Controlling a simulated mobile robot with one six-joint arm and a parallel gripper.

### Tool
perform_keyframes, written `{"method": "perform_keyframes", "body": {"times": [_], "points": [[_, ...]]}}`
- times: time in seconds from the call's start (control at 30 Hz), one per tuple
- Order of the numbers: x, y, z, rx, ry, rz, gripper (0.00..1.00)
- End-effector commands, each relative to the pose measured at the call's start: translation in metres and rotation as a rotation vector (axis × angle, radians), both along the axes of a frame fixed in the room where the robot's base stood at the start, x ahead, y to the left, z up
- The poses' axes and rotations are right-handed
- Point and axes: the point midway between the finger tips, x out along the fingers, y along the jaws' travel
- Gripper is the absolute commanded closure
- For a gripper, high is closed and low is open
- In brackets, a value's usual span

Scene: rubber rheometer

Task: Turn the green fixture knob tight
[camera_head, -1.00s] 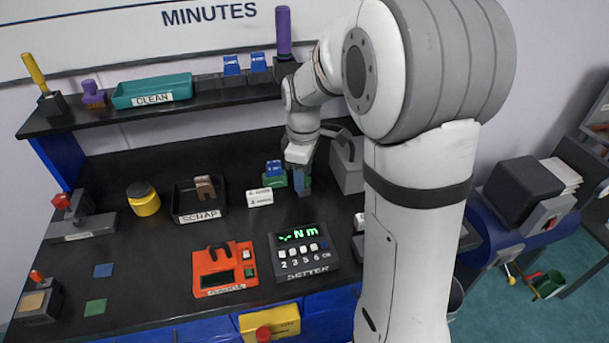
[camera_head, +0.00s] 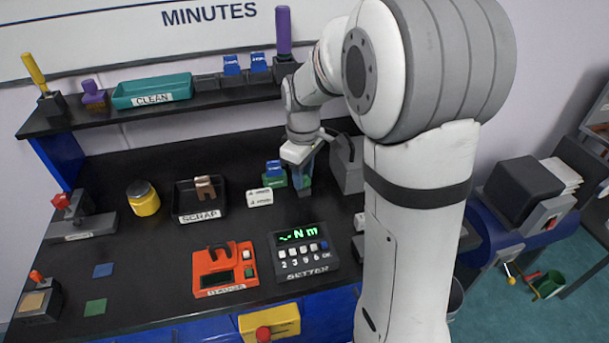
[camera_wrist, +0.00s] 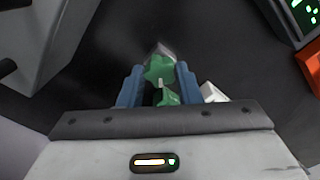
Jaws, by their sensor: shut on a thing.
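My gripper (camera_head: 305,176) reaches down to the dark bench beside a grey block-shaped unit. In the wrist view its two blue fingers (camera_wrist: 160,84) stand on either side of the green fixture knob (camera_wrist: 159,70), which has a lobed, star-like shape. The gripper is shut on the knob. A second green piece (camera_wrist: 168,97) shows nearer the palm, between the fingers; I cannot tell whether it is part of the knob. In the head view the fingers mostly hide the knob.
A green holder (camera_head: 274,180) with a blue piece stands close left of my gripper, with a white label block (camera_head: 259,197) beside it. The grey unit (camera_head: 347,165) is close on the right. The SETTER box (camera_head: 303,255) and orange device (camera_head: 224,268) lie in front.

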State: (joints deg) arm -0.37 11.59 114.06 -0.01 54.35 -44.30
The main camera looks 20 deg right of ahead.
Motion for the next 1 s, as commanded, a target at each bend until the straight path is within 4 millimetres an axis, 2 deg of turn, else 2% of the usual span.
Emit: {"method": "perform_keyframes", "body": {"times": [0.17, 0.5, 0.8, 1.0], "points": [[0.0000, 0.0000, 0.0000, 0.000, 0.000, -0.126, 0.92], [0.0000, 0.0000, 0.0001, 0.000, 0.000, -0.153, 0.92], [0.0001, -0.0001, 0.0001, 0.000, 0.000, -0.474, 0.92], [0.0001, -0.0001, 0.0001, 0.000, 0.000, -0.537, 0.92]]}}
